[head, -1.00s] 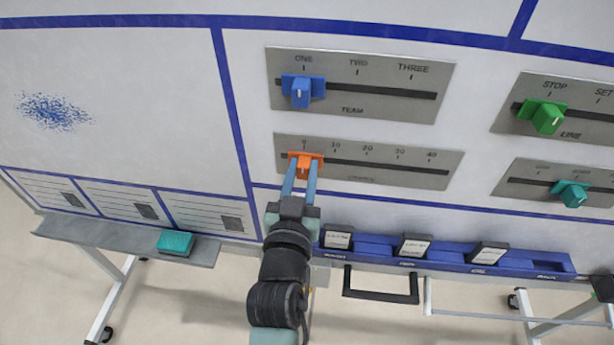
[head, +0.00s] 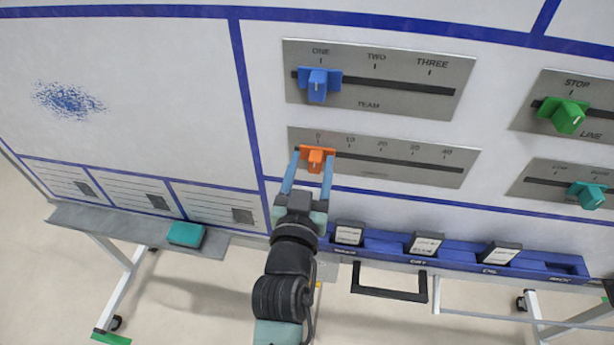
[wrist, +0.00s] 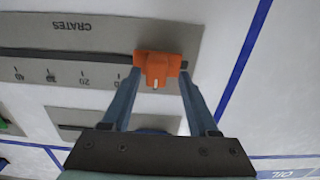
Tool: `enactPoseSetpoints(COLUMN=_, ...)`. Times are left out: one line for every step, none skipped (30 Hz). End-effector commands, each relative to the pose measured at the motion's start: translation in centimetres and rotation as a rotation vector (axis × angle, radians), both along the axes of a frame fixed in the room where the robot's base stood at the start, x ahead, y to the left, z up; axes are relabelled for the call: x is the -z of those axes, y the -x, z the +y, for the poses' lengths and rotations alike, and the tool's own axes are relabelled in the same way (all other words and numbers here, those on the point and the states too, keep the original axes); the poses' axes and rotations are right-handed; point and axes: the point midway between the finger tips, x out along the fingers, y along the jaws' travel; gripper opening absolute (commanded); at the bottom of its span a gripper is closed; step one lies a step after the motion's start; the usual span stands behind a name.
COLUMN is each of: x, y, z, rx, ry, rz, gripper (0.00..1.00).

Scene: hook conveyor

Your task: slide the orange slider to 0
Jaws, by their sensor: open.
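The orange slider (head: 316,158) sits at the left end of its slot, at the 0 mark of the scale plate (head: 400,172) numbered up to 40. In the wrist view the orange slider (wrist: 158,70) lies between the fingertips, with its white pointer line showing. My gripper (head: 310,163) is open, with one finger on each side of the slider and a gap to it. The gripper also shows in the wrist view (wrist: 160,82), where the plate reads CRATES upside down.
A blue slider (head: 318,85) on the TEAM plate stands at ONE above. A green slider (head: 566,116) and a teal slider (head: 588,195) are at the right. A blue tray (head: 380,243) with several labelled blocks is below. A teal block (head: 187,234) lies on the grey ledge (head: 110,222).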

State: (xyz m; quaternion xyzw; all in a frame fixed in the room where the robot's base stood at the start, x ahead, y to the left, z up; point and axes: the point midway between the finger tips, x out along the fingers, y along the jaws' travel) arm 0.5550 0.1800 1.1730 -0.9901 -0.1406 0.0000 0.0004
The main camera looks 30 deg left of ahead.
Motion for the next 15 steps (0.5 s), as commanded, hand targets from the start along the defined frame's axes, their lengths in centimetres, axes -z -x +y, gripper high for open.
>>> enactPoseSetpoints(x=0.1, y=0.3, z=-0.1, rx=0.001, ry=0.000, rz=0.001, gripper=0.60)
enactPoseSetpoints(x=0.2, y=0.5, z=-0.2, rx=0.001, ry=0.000, rz=0.001, gripper=0.60)
enactPoseSetpoints(x=0.2, y=0.9, z=-0.3, rx=0.001, ry=0.001, rz=0.002, gripper=0.60)
enactPoseSetpoints(x=0.3, y=1.3, z=-0.4, rx=0.001, ry=0.001, rz=0.002, gripper=0.60)
enactPoseSetpoints(x=0.3, y=1.7, z=-0.5, rx=0.001, ry=0.001, rz=0.002, gripper=0.60)
enactPoseSetpoints(x=0.4, y=2.3, z=-0.7, rx=0.000, ry=0.000, rz=0.003, gripper=0.60)
enactPoseSetpoints(x=0.3, y=2.9, z=-0.9, rx=0.000, ry=-0.001, rz=0.002, gripper=0.60)
enactPoseSetpoints(x=0.4, y=3.4, z=-1.0, rx=0.000, ry=-0.001, rz=0.003, gripper=0.60)
enactPoseSetpoints(x=0.5, y=4.2, z=-1.2, rx=0.000, ry=0.000, rz=0.003, gripper=0.60)
enactPoseSetpoints(x=0.4, y=4.8, z=-1.4, rx=-0.001, ry=0.000, rz=0.002, gripper=0.60)
enactPoseSetpoints(x=0.4, y=5.4, z=-1.6, rx=0.000, ry=0.000, rz=0.002, gripper=0.60)
enactPoseSetpoints(x=0.5, y=6.1, z=-1.7, rx=-0.001, ry=0.001, rz=0.003, gripper=0.60)
enactPoseSetpoints(x=0.5, y=6.6, z=-1.9, rx=-0.001, ry=0.000, rz=0.003, gripper=0.60)
enactPoseSetpoints(x=0.5, y=7.2, z=-2.1, rx=-0.001, ry=0.000, rz=0.004, gripper=0.60)
enactPoseSetpoints(x=0.4, y=7.9, z=-2.3, rx=0.000, ry=0.000, rz=0.004, gripper=0.60)
